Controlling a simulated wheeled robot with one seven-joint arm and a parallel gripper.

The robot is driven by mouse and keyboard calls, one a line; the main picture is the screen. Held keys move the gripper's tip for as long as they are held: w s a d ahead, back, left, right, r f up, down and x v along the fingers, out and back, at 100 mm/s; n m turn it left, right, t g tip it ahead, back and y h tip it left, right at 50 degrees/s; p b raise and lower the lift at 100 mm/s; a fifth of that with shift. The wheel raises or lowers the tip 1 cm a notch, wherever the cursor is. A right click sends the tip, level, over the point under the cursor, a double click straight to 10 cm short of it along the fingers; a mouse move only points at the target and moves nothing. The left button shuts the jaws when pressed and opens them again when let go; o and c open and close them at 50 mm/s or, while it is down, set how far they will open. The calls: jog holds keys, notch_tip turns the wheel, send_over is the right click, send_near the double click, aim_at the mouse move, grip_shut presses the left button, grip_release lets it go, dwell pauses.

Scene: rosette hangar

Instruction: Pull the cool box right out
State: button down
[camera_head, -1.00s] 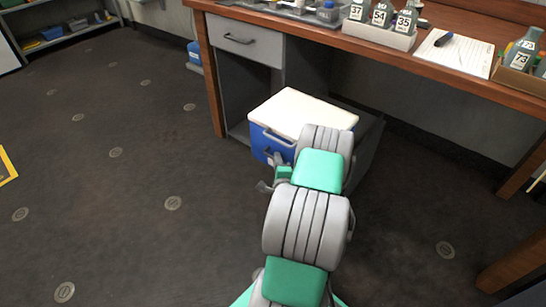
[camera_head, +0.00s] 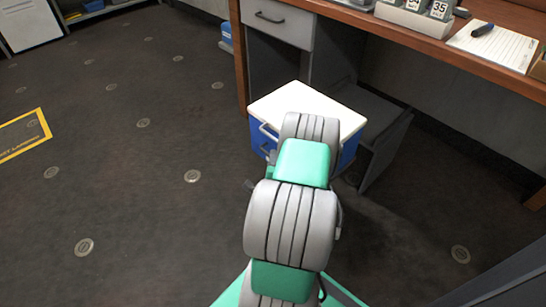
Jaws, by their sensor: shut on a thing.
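The cool box (camera_head: 350,113) has a white lid and a blue body and stands upright at the front of the desk's lower bay. Its front part is outside the bay, and grey bay floor shows behind its right rear. A pale handle bar shows at its left front. My grey and green arm covers much of its front.
A grey drawer (camera_head: 277,24) is above the bay's left side. A dark side panel (camera_head: 385,150) stands right of the box. Dark studded floor is free to the left.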

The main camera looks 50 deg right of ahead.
jog(key=c, duration=1.5)
grip_release()
jog(key=shift+w+d, duration=0.1)
jog(key=shift+c, duration=0.2)
jog(key=shift+o, duration=0.3)
jog(key=shift+r, duration=0.1)
jog(key=shift+d, duration=0.1)
jog(key=f+b+v, duration=0.1)
jog(key=b+v, duration=0.3)
jog(key=v, duration=0.4)
jog(key=shift+r+b, duration=0.3)
jog(key=shift+b, duration=0.05)
jog(key=shift+w, duration=0.1)
